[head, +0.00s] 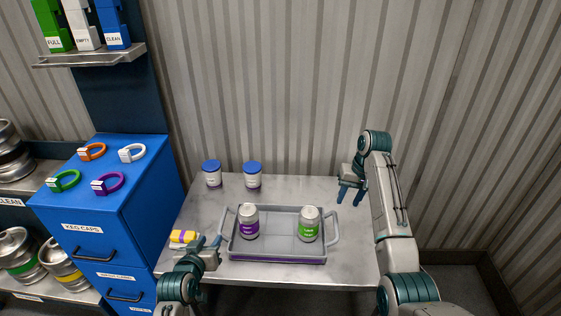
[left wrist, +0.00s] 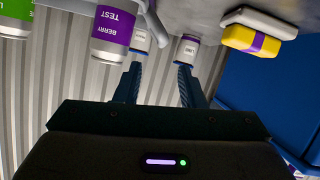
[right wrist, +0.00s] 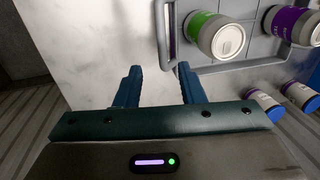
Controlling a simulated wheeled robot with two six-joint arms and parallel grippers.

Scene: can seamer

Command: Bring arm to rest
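My left gripper (head: 208,243) is at the table's left front, beside the grey tray's left handle. Its fingers also show apart and empty in the left wrist view (left wrist: 156,84). My right gripper (head: 350,193) hangs over the table's right back edge, to the right of the tray. Its fingers are apart with nothing between them in the right wrist view (right wrist: 158,86). The grey tray (head: 277,258) holds a purple-labelled can (head: 249,222) at left and a green-labelled can (head: 309,225) at right, both upright.
Two blue-lidded jars (head: 213,174) stand at the table's back left. A yellow and purple block (head: 184,237) lies near my left gripper. A blue cabinet (head: 153,215) with coloured rings on top stands left of the table (head: 355,248). A shelf (head: 90,56) hangs above it.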

